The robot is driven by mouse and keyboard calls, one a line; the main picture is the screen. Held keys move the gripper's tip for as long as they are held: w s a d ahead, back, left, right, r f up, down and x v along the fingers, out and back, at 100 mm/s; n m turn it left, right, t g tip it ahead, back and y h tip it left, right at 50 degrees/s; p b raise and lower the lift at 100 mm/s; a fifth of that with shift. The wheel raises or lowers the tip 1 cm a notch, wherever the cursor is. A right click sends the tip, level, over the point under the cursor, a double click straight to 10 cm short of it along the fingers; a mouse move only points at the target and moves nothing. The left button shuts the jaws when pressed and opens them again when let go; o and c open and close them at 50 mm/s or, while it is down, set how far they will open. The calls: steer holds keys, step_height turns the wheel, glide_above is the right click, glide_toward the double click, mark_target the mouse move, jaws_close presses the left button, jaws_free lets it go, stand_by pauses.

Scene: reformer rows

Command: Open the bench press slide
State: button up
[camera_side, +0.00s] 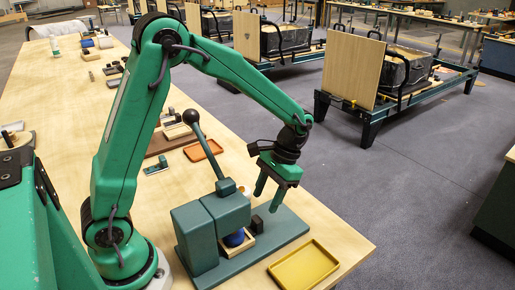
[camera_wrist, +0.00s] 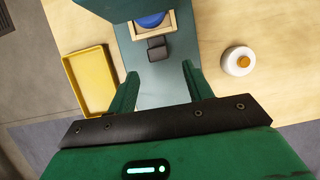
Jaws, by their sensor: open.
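The blue-grey bench press (camera_side: 212,228) stands on its flat base plate (camera_side: 276,236) near the table's corner, its lever with a dark ball knob (camera_side: 191,116) raised. The slide, a pale wooden frame (camera_side: 250,243), shows its front part at the foot of the press; the rest is hidden under the body. A blue round thing (camera_side: 234,237) sits in it. A black block-like handle (camera_wrist: 157,48) is at the slide's front. My gripper (camera_side: 266,203) is open and empty, above the base plate. In the wrist view, the handle lies just beyond and between the fingertips (camera_wrist: 160,68), apart from them.
A yellow tray (camera_side: 304,265) lies beside the base plate near the table edge. A white jar with an orange knob (camera_wrist: 238,60) stands on the plate's other side. An orange tray (camera_side: 203,150) and small items lie farther back. Reformers (camera_side: 375,75) stand on the floor beyond.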

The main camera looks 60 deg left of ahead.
mark_target(258, 217)
steer(key=shift+x, duration=3.5)
steer(key=shift+d, duration=0.1)
jaws_close()
